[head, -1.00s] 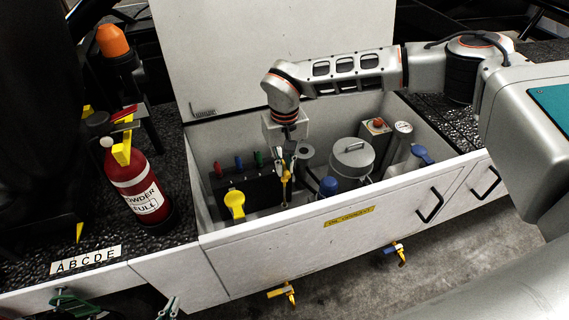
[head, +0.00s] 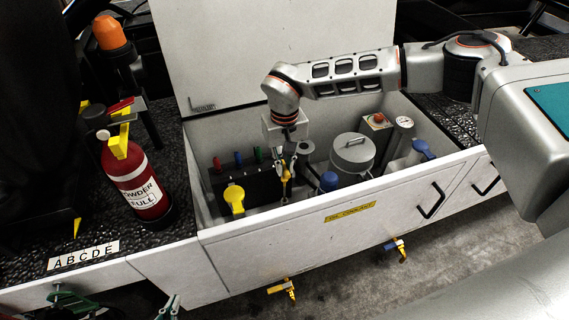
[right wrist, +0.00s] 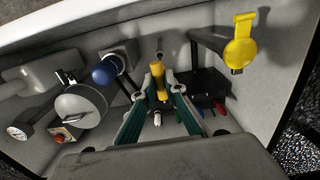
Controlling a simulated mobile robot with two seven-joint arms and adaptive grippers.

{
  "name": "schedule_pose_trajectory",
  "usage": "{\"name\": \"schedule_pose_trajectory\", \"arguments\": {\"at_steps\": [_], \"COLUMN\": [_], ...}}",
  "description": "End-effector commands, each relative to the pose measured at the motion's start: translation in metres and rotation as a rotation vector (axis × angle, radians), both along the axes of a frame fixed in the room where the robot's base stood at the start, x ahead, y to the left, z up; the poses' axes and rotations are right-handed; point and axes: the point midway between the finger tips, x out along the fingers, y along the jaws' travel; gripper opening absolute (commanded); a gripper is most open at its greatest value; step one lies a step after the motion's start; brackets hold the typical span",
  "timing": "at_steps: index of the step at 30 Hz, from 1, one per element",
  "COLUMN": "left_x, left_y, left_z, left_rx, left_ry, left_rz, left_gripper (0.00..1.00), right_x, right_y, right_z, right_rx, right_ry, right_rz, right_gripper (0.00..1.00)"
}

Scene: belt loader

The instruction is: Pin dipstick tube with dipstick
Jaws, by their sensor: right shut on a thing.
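My right gripper (head: 284,168) reaches down into the open white compartment (head: 300,219). It is shut on the yellow handle of the dipstick (right wrist: 158,72), which shows between the green-padded fingers in the right wrist view. In the head view the dipstick (head: 286,186) shows as a thin yellow strip below the fingers. A small grey ring (right wrist: 160,57) lies just beyond the handle in the right wrist view; I cannot tell whether it is the dipstick tube's mouth. My left gripper (head: 116,306) shows only its fingers at the bottom left edge, spread wide and empty.
Around the right gripper stand a yellow-capped filler (head: 235,200), a blue cap (head: 328,182), a lidded canister (head: 352,150), a gauge (head: 404,122) and a black block (head: 245,185) with coloured levers. The raised lid (head: 270,60) is behind. A red extinguisher (head: 138,180) stands left.

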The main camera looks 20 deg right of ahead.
Motion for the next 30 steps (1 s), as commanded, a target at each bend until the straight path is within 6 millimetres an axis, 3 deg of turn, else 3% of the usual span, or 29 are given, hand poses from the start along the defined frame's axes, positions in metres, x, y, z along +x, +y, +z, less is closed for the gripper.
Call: {"name": "schedule_pose_trajectory", "arguments": {"at_steps": [30], "left_x": [-0.003], "left_y": [0.000], "left_z": [-0.013], "left_rx": [0.000], "left_ry": [0.008], "left_rz": [0.000], "left_gripper": [0.00], "right_x": [0.000], "right_y": [0.000], "right_z": [-0.024], "right_rx": [0.000], "right_ry": [0.001], "right_rz": [0.000], "right_gripper": [0.00]}}
